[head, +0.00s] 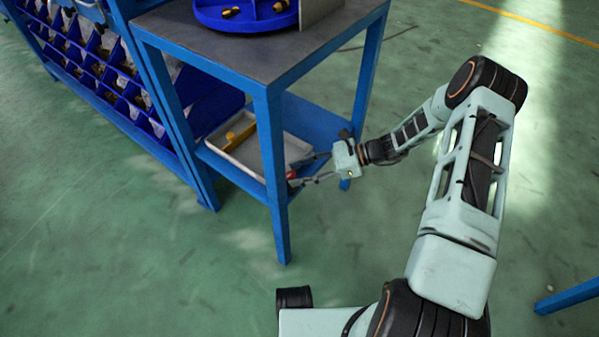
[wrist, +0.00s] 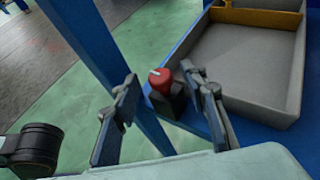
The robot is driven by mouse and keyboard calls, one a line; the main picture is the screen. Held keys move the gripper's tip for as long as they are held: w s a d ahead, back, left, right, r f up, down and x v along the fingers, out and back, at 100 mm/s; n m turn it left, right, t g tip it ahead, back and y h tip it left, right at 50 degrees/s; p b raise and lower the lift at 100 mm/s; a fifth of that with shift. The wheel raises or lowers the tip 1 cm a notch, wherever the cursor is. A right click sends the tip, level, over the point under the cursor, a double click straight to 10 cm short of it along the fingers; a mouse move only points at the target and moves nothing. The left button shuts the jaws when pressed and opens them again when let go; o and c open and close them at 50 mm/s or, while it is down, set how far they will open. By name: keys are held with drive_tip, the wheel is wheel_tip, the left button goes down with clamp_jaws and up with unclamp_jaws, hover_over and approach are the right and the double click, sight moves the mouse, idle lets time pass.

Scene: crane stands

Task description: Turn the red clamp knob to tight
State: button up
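The red clamp knob (head: 291,175) shows small at the front right edge of the blue stand's lower shelf. In the wrist view the red knob (wrist: 161,80) sits on a dark block and has a pale mark on its top left. My gripper (head: 303,174) reaches in from the right at shelf height. In the wrist view my gripper (wrist: 158,77) has its two fingers spread, one on each side of the knob. The left finger stands clear of it. The right finger is close to the block, and I cannot tell whether it touches.
A grey tray (wrist: 250,70) with a yellow part (head: 240,132) lies on the lower shelf, right beside the knob. A blue leg (wrist: 105,65) stands close to the left finger. The stand's top (head: 185,28) is above. Blue bins (head: 95,70) are at the left.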

drive_tip(key=shift+c, duration=0.4)
clamp_jaws()
